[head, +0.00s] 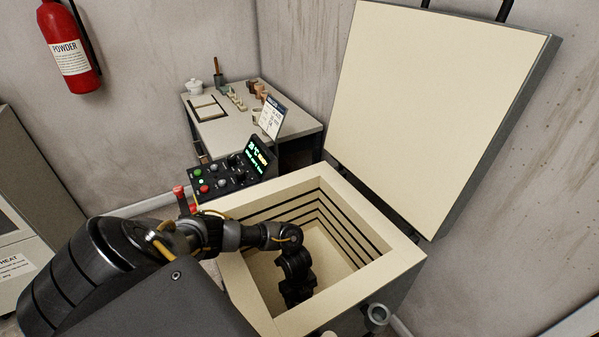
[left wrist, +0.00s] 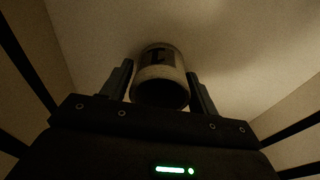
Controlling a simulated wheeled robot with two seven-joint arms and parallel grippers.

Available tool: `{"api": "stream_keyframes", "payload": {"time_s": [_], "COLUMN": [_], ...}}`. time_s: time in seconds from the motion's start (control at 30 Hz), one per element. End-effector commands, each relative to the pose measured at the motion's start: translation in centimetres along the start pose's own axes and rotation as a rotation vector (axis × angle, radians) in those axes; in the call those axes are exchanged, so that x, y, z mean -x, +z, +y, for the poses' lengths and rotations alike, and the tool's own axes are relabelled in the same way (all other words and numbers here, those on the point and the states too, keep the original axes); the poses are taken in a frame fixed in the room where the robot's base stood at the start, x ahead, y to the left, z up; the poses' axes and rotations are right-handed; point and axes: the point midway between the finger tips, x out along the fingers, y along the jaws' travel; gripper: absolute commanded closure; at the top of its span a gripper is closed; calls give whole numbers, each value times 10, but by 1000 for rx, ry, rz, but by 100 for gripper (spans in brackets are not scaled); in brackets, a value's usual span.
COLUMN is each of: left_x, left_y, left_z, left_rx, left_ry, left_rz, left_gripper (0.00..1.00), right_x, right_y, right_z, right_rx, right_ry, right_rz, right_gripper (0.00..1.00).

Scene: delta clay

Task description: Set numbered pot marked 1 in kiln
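My left arm reaches down into the open kiln (head: 402,262) in the head view, with the left gripper (head: 296,293) deep inside it near the floor. In the left wrist view, a pale round pot (left wrist: 160,72) with a dark marking sits between the two fingers of my left gripper (left wrist: 160,78). The mark looks like a 1 but is dim. The fingers flank the pot closely and appear shut on it. The pot's dark mouth faces the camera. Whether its base touches the kiln floor (left wrist: 235,50) I cannot tell. The head view hides the pot. My right gripper is not in view.
The kiln lid (head: 430,100) stands raised at the back right. A control panel (head: 235,172) sits at the kiln's left. A red extinguisher (head: 68,45) hangs on the wall.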

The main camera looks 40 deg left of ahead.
Motion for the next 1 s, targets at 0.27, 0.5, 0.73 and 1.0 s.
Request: {"api": "stream_keyframes", "payload": {"time_s": [0.27, 0.5, 0.73, 1.0], "left_x": [0, 17, 66, 111], "left_y": [0, 0, 0, 0], "left_z": [0, -1, -1, -1], "left_rx": [0, -1, -3, -2], "left_ry": [0, -3, -4, -2], "left_rz": [0, 1, -1, 0], "left_gripper": [30, 30, 30, 30], "right_x": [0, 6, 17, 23], "right_y": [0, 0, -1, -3], "right_z": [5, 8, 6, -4], "right_rx": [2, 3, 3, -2], "right_ry": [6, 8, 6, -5], "right_rz": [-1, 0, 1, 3], "right_gripper": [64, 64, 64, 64]}}
